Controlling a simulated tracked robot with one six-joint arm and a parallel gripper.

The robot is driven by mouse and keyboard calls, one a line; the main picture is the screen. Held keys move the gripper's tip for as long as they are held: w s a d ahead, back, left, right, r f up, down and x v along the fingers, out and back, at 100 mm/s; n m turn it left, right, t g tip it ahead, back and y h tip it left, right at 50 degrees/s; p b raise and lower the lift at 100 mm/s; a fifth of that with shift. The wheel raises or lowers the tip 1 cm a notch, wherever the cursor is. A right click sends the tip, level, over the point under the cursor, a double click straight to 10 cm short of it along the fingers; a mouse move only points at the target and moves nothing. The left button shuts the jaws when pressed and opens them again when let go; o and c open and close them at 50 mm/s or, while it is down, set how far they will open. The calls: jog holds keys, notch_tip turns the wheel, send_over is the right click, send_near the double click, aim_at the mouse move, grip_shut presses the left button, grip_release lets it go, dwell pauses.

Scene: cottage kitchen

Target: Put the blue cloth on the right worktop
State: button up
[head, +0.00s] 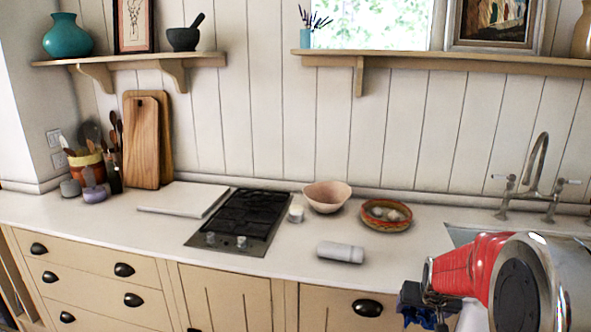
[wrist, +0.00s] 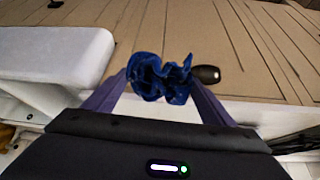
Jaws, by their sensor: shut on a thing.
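The blue cloth (wrist: 160,78) is a crumpled dark-blue bunch between the two fingers of my gripper (wrist: 158,92) in the wrist view. The fingers are shut on it from both sides. In the head view my gripper (head: 424,306) is at the lower right, in front of the worktop's front edge, and only a small dark-blue bit of the cloth shows there. The white worktop (head: 270,268) runs along the wall. Its right part, by the sink (head: 462,234), is partly hidden by my arm.
A white cylinder (head: 340,252) lies near the front edge. A pink bowl (head: 327,196), a patterned bowl (head: 385,214) and a small white cup (head: 296,212) stand behind it. The black hob (head: 240,222) is left of them. A tap (head: 537,170) rises behind the sink.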

jog(key=s+a+f+n+y, duration=0.1)
jog(key=a+f+n, duration=0.1)
jog(key=a, duration=1.6)
jog(key=shift+s+n+y, duration=0.35)
jog(key=shift+n+y, duration=0.05)
jog(key=shift+n, duration=0.4)
jog(key=shift+f, duration=0.2)
jog(key=s+f, duration=0.3)
jog(key=f, duration=0.9)
jog(key=shift+s+f, duration=0.25)
jog(key=shift+f, duration=0.15)
jog(key=shift+s+d, duration=0.1)
jog(key=shift+s, duration=0.05)
